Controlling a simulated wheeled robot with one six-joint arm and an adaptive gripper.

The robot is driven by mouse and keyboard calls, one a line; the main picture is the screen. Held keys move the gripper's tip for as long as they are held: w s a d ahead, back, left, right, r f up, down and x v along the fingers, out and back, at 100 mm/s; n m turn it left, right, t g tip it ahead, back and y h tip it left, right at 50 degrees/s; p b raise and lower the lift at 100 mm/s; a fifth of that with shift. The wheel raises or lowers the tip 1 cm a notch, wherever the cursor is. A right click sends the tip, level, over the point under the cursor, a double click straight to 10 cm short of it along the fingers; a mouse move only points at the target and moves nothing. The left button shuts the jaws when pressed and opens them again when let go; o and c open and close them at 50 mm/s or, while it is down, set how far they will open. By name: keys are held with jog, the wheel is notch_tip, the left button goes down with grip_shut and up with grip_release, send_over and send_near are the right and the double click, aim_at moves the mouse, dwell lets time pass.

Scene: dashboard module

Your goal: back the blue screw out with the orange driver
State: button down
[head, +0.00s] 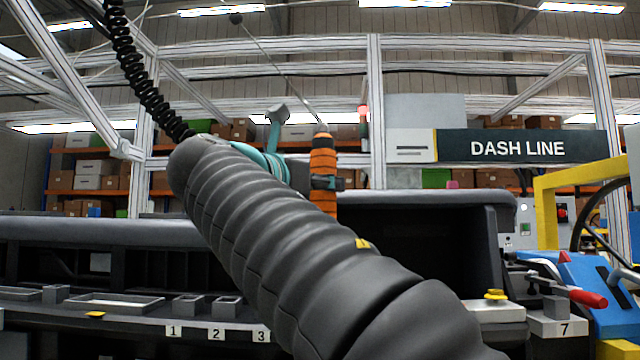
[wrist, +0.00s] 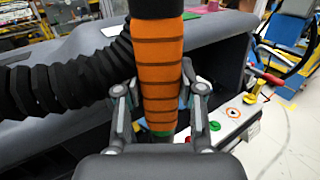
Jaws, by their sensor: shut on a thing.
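The orange driver (head: 323,160), with black bands, stands upright in the head view, above the dashboard module (head: 440,197). My gripper (head: 326,183) is shut around its handle. In the wrist view the orange handle (wrist: 162,65) fills the middle, between the two fingers of my gripper (wrist: 160,95). The driver's lower end is hidden behind my arm in the head view and behind the gripper body in the wrist view. I cannot make out the blue screw in either view.
My sleeved arm covers much of the module's middle. Numbered trays (head: 118,302) line the front left. At the right are a yellow knob (head: 495,295), a red-handled clamp (head: 588,298) and a yellow frame (head: 545,210). A green knob (wrist: 214,126) shows right of the gripper.

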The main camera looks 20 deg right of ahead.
aim_at(316, 150)
jog(key=shift+r+p, duration=1.95)
jog(key=shift+p, duration=0.1)
jog(key=shift+r, duration=0.9)
